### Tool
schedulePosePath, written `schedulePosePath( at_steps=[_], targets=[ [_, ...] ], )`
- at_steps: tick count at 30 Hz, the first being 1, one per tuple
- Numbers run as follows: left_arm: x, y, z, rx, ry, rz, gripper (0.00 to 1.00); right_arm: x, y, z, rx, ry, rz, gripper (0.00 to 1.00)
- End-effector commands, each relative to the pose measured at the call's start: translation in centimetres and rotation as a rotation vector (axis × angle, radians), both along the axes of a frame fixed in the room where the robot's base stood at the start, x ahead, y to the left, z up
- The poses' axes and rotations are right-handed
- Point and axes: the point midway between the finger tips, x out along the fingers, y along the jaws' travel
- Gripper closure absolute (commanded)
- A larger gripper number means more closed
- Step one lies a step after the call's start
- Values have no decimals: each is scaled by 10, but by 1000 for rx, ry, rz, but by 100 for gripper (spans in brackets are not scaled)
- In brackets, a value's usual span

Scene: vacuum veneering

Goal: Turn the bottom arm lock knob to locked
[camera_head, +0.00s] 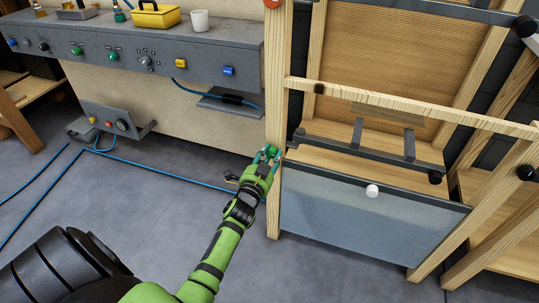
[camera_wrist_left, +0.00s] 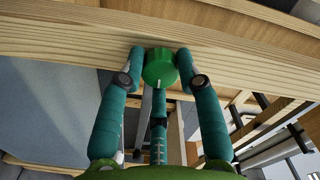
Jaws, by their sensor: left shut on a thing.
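A round green knob (camera_wrist_left: 159,66) with a short white mark at its lower edge sits against a wooden post in the left wrist view. The fingers of my left gripper (camera_wrist_left: 160,62) are closed on its two sides. In the head view my left gripper (camera_head: 267,155) is at the wooden frame's left post (camera_head: 276,110), and the knob is mostly hidden by the fingers. Whether the mark stands at locked cannot be told. My right gripper is not in view.
The wooden frame holds a grey translucent panel (camera_head: 355,222) with a white knob (camera_head: 372,190). Black knobs (camera_head: 435,177) show on its rails. A grey control console (camera_head: 150,55) stands at the upper left. A blue hose (camera_head: 150,167) crosses the open floor.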

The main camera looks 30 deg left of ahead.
Motion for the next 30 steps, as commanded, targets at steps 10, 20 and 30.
schedulePosePath(
  at_steps=[10,20,30],
  targets=[
    [3,-1,7,97,6,-3,98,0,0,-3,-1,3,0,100],
    [3,-2,7,107,9,-5,98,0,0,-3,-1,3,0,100],
    [2,-1,4,104,14,-3,42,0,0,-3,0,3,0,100]
  ],
)
